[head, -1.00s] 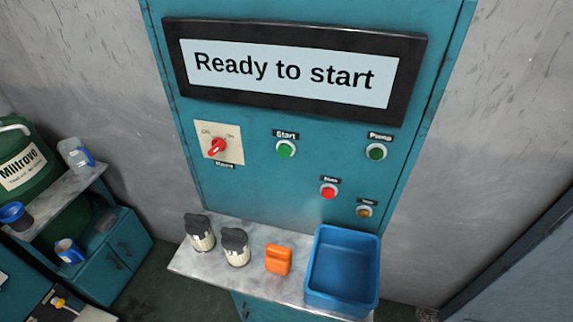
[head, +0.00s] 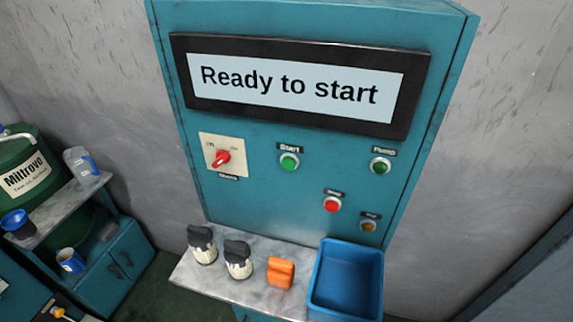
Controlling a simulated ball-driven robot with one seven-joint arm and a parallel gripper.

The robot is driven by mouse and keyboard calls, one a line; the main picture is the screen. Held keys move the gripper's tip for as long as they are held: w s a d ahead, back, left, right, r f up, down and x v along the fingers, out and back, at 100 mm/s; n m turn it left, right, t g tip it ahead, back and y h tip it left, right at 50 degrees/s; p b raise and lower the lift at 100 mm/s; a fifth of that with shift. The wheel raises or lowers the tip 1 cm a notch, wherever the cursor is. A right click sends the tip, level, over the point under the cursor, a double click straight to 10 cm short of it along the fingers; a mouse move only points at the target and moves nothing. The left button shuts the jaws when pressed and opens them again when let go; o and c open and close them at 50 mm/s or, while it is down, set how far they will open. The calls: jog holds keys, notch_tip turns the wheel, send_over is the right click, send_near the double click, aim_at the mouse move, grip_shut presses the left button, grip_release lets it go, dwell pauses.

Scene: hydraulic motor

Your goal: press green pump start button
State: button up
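A teal control cabinet (head: 240,200) stands ahead of me, with a screen (head: 295,84) that reads "Ready to start". A darker green button (head: 380,166) sits at the right under a label that looks like "Pump". A brighter green button (head: 289,162) sits near the middle under the label "Start". A red button (head: 332,204) and a small amber button or lamp (head: 368,226) are lower right. A red rotary switch (head: 222,158) is on a cream plate at the left. My gripper is not in view.
A marble shelf (head: 222,284) below the panel holds two dark-capped containers (head: 203,245), (head: 238,260), an orange object (head: 281,272) and a blue bin (head: 345,280). A green drum (head: 25,165) and shelving are at the left. The space before the buttons is clear.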

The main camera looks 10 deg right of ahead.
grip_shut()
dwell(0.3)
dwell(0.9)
